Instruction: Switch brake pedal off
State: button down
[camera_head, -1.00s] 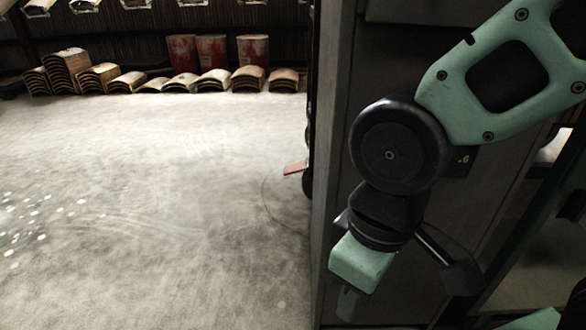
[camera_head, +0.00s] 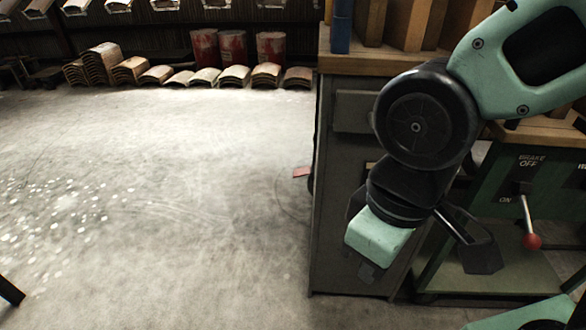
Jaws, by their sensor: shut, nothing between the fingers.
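The brake control is a metal lever with a red ball end (camera_head: 532,242) at the right. It sits on a dark green panel (camera_head: 510,180) marked "BRAKE OFF" at the top and "ON" lower down. The lever points downward, with its ball below the "ON" mark. My gripper (camera_head: 369,271) hangs at the end of my bent arm, left of the lever and apart from it, in front of the grey cabinet. It looks shut and empty, though its fingertips are dark and hard to make out.
A grey cabinet (camera_head: 340,230) with a wooden top stands behind my arm. Stacked curved tiles (camera_head: 103,65) and red drums (camera_head: 271,46) line the back wall.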

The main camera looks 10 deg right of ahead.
aim_at(304, 171)
jog(key=j, duration=0.4)
jog(key=i+j+z, duration=0.35)
jog(key=j, duration=0.2)
jog(key=j+z, duration=0.35)
jog(key=j, duration=0.2)
jog(key=i+j+z, duration=0.15)
jog(key=j+z, duration=0.2)
jog(key=j, duration=0.3)
jog(key=j+z, duration=0.3)
jog(key=j, duration=0.35)
jog(key=i+j+z, duration=0.35)
jog(key=j, duration=0.3)
jog(key=i+j+z, duration=0.2)
jog(key=j, duration=0.15)
jog(key=j+z, duration=0.15)
jog(key=j, duration=0.25)
jog(key=i+j+z, duration=0.2)
jog(key=j, duration=0.2)
jog(key=k+l, duration=0.05)
